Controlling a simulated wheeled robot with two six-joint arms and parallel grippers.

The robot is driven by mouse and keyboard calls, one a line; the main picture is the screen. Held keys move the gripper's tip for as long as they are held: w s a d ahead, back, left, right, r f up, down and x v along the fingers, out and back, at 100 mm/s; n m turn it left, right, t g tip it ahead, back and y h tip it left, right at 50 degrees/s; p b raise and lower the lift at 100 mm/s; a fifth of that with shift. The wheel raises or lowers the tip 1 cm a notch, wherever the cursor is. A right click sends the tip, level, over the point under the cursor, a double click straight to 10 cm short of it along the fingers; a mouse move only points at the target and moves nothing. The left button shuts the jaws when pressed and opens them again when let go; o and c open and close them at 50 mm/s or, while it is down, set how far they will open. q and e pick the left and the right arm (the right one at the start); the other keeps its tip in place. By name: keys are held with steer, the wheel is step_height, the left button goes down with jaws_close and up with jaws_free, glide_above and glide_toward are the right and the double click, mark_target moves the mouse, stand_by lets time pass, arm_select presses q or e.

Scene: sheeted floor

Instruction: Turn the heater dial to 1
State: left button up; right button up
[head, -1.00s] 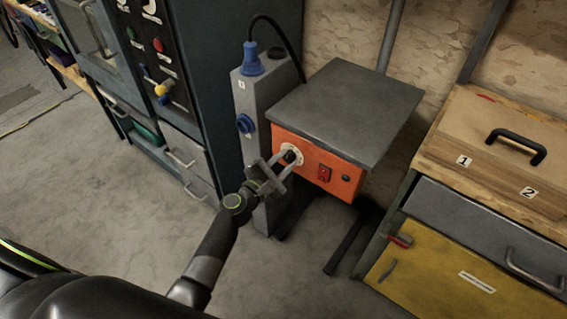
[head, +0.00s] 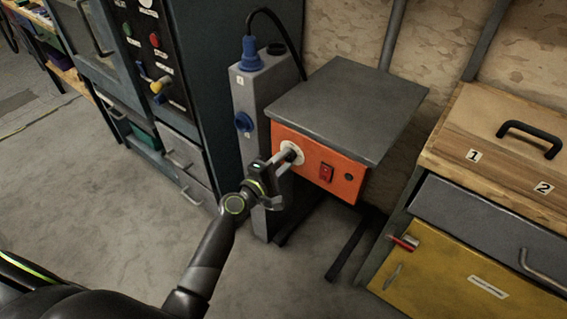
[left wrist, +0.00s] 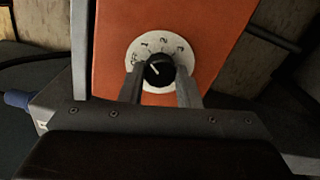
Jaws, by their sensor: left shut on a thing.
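The heater (head: 345,182) is an orange box under a grey top plate. Its dial (head: 294,150) sits on the left of the orange front. In the left wrist view the dial (left wrist: 139,82) is a white disc marked off, 1, 2 and 3, with a black knob (left wrist: 158,73). The knob's white line points up and left, seemingly between the off mark and 1. My left gripper (head: 285,158) has its fingers on both sides of the knob and is shut on it; it also shows in the left wrist view (left wrist: 160,80). My right gripper is out of view.
A red switch (head: 326,172) is right of the dial. A grey post with blue plugs (head: 251,95) stands close left of the heater. A dark cabinet (head: 225,60) is further left, and a wooden-topped yellow cabinet (head: 450,270) is at right. The floor in front is clear.

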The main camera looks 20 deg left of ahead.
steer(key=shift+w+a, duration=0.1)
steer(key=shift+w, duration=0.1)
arm_select(q)
steer(key=o, duration=1)
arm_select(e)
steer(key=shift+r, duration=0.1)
arm_select(q)
steer(key=shift+b+v, duration=1.15)
steer(key=shift+v, duration=7.6)
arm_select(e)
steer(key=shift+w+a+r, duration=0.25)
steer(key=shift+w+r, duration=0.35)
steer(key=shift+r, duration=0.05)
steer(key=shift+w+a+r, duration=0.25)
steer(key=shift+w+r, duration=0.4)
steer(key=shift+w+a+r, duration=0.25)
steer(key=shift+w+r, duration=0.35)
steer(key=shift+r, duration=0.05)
